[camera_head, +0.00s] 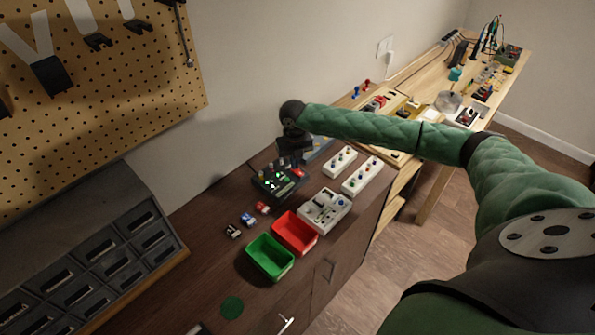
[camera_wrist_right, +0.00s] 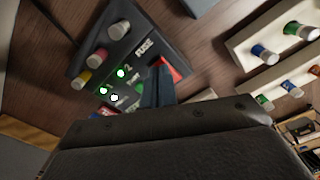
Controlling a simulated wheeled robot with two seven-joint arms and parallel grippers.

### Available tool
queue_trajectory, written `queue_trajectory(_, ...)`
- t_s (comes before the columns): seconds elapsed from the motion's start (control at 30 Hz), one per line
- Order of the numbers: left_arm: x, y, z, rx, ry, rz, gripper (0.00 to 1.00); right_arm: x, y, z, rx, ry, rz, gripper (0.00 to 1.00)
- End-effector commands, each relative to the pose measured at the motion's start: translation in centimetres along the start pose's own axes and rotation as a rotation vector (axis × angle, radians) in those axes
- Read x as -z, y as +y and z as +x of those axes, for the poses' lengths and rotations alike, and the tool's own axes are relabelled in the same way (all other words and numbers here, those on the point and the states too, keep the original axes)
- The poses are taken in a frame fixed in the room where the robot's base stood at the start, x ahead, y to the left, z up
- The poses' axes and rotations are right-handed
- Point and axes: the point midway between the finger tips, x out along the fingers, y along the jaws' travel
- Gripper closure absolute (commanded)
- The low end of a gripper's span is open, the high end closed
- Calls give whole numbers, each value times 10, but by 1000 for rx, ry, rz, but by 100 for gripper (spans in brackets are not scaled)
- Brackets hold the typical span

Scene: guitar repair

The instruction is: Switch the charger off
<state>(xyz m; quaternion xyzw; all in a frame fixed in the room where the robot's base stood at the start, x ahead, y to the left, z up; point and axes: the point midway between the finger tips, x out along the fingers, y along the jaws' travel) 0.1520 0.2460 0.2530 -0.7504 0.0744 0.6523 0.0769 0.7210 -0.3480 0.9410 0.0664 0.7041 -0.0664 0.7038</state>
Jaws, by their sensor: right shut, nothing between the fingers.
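The charger is a dark box (camera_head: 275,187) on the brown cabinet top, with lit green lights on its face. In the right wrist view the charger (camera_wrist_right: 128,50) has several coloured cylinders along one side, a "FUSE" label and two bright green lights. A red part (camera_wrist_right: 171,69), apparently its switch, shows just beyond my fingers; it also shows in the head view (camera_head: 298,174). My right gripper (camera_wrist_right: 158,88) is shut and empty, its fingertips over the charger's face beside the red part. Whether they touch is unclear. My left gripper is not in view.
White holders (camera_head: 361,177) with coloured cylinders and a white box (camera_head: 323,211) stand right of the charger. A red bin (camera_head: 295,233) and a green bin (camera_head: 270,257) are in front. Small parts (camera_head: 248,219) lie to the left. The wall is close behind.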

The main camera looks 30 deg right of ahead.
Motion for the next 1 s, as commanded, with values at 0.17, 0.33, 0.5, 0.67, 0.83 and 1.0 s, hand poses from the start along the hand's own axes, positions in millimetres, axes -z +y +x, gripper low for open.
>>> queue_trajectory(0.17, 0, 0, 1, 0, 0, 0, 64, 0, 0, 2, 0, 0, 0, 100)
queue_trajectory(0.33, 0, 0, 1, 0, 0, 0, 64, 0, 0, 4, 0, 0, 0, 100)
queue_trajectory(0.5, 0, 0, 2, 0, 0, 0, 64, 0, 0, 7, 0, 0, 0, 100)
queue_trajectory(0.67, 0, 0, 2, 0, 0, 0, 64, 0, 0, 9, 0, 1, 0, 100)
queue_trajectory(0.83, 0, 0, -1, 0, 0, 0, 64, 1, 0, 6, 1, 2, 0, 100)
queue_trajectory(1.0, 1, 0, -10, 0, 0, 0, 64, 0, 0, -6, 0, 1, 0, 100)
